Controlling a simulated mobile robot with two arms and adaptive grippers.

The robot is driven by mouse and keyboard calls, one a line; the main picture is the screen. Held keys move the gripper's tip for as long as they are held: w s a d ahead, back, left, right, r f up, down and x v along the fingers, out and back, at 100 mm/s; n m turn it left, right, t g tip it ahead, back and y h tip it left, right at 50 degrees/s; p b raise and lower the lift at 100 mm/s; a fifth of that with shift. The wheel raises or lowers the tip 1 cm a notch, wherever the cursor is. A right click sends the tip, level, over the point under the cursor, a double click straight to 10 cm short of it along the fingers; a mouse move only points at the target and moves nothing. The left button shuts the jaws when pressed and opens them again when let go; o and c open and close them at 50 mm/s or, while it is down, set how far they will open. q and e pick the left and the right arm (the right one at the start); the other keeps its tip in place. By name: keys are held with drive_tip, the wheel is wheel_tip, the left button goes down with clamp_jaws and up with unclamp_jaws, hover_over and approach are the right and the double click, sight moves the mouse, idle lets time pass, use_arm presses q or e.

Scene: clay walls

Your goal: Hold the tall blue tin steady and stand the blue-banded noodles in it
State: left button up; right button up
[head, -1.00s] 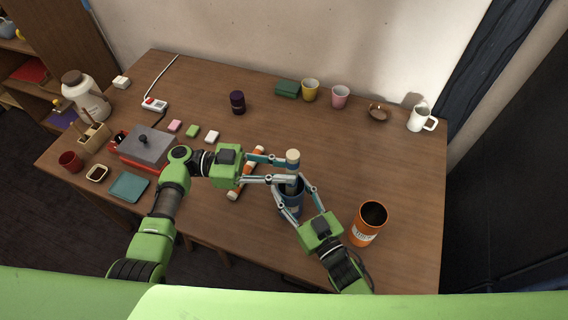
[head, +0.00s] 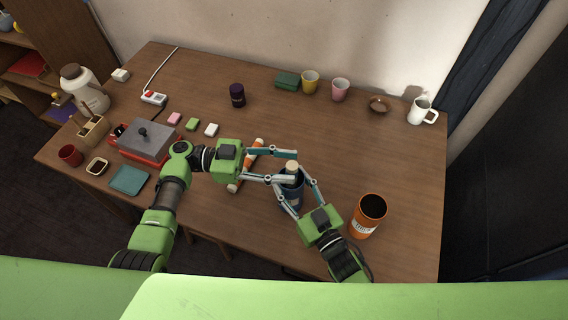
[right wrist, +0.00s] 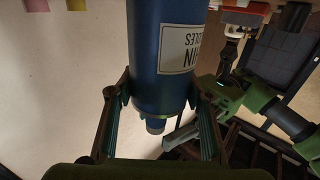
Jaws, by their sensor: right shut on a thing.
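The tall blue tin (head: 291,199) stands upright on the table. Its label shows upside down in the right wrist view, where the tin (right wrist: 160,60) fills the middle. My right gripper (right wrist: 157,97) is shut on the tin, one finger on each side; in the head view it (head: 297,188) reaches in from the front. The noodles (head: 291,167) stand in the tin with their pale top end above the rim; their blue band is hard to make out. My left gripper (head: 297,166) is open, its fingers apart on either side of the noodles' top.
An orange-banded roll (head: 258,150) lies behind and partly under my left gripper. An orange tin (head: 364,228) stands at the right. A dark purple jar (head: 237,95), cups and a white mug (head: 420,112) stand farther back. The table's right middle is clear.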

use_arm(q)
drive_tip(key=a, duration=1.2)
drive_tip(key=shift+w, duration=0.4)
use_arm(e)
drive_tip(key=o, duration=1.2)
